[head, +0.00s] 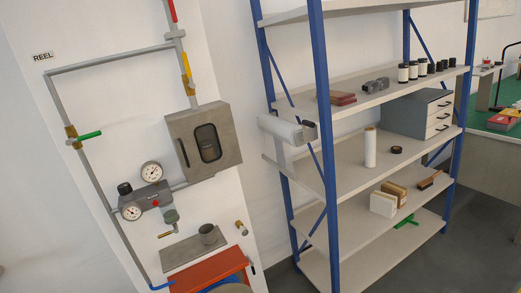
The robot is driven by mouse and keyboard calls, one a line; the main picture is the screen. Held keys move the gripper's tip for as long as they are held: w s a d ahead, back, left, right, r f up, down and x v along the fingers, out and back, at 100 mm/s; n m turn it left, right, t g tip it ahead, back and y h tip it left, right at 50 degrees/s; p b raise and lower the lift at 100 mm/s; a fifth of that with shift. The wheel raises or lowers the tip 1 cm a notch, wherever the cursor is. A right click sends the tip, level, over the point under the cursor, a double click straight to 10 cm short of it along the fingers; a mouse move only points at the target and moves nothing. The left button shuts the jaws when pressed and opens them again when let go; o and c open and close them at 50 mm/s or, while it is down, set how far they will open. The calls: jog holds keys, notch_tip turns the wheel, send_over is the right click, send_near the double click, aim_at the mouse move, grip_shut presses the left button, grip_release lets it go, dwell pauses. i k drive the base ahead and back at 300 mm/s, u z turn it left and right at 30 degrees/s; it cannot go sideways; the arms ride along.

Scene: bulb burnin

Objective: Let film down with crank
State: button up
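No crank or hanging film can be made out for certain. A "REEL" label (43,57) is on the white wall at the upper left, above the pipework. A white roll (280,130) sticks out at the left side of the shelving, with a dark grey cylinder (310,131) at its right end; I cannot tell what it is. A white upright roll (370,148) stands on a middle shelf. My gripper does not show in the view.
Blue-posted shelving (325,130) fills the middle right. A grey wall box (204,138), gauges (152,172), a green-handled valve (88,136) and a red-orange box (210,269) are at left. A green-topped bench (500,122) stands far right. Grey floor (430,255) is clear at lower right.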

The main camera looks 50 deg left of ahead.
aim_at(283, 129)
jog(key=k, duration=0.85)
jog(key=u, duration=1.1)
jog(key=i, duration=1.05)
jog(key=z, duration=0.05)
